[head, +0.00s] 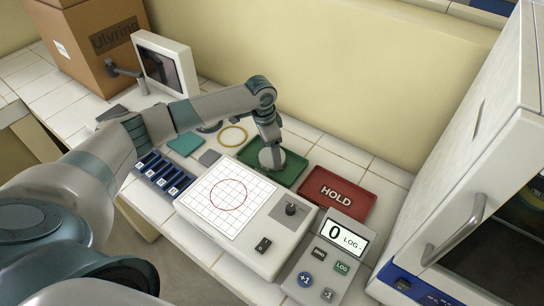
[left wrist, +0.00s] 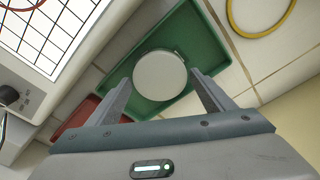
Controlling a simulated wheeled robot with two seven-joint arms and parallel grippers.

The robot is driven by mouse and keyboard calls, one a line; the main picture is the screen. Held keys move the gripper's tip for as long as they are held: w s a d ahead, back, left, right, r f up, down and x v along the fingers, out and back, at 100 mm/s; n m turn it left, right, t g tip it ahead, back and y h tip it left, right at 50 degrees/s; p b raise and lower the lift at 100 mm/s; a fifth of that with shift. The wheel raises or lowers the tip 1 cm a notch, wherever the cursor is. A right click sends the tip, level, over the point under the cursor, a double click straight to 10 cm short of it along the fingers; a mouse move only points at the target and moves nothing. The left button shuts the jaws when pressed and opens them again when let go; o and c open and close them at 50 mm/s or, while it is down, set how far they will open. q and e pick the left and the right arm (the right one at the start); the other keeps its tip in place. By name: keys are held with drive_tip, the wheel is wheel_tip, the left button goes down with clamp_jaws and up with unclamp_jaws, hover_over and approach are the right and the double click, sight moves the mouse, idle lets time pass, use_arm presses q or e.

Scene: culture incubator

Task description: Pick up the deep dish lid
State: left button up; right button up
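A round pale grey dish with a flat top, which looks like the deep dish lid (left wrist: 160,75), lies in the green tray (left wrist: 205,35). In the head view the round dish (head: 272,160) shows partly behind my left gripper (head: 270,146). In the left wrist view my left gripper (left wrist: 160,82) is open, with one finger on each side of the near part of the round top. A gap shows between the fingers and its edge. I cannot tell where the lid meets the dish below. My right gripper is not in view.
A red HOLD tray (head: 337,193) is right of the green tray. A white device with a gridded plate (head: 228,195) and a counter (head: 328,260) stand in front. A yellow ring (head: 233,136) and a blue rack (head: 162,174) lie left. The incubator (head: 470,170) stands at right.

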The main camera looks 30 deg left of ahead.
use_arm(q)
drive_tip(key=c, duration=0.6)
drive_tip(key=shift+r, duration=0.15)
drive_tip(key=shift+r+b, duration=0.5)
drive_tip(key=shift+r, duration=0.05)
wheel_tip(320, 180, up, 3)
drive_tip(key=shift+f+b, duration=0.2)
drive_tip(key=shift+b, duration=0.45)
drive_tip(key=s+d+r+b, duration=0.1)
drive_tip(key=d+r, duration=0.1)
drive_tip(key=d, duration=0.1)
drive_tip(key=s+d+r+b, duration=0.1)
drive_tip(key=d+r, duration=0.1)
drive_tip(key=d, duration=0.2)
drive_tip(key=s+d+r+b, duration=0.1)
drive_tip(key=s+d+r, duration=0.1)
drive_tip(key=d+r, duration=0.1)
drive_tip(key=shift+d, duration=0.45)
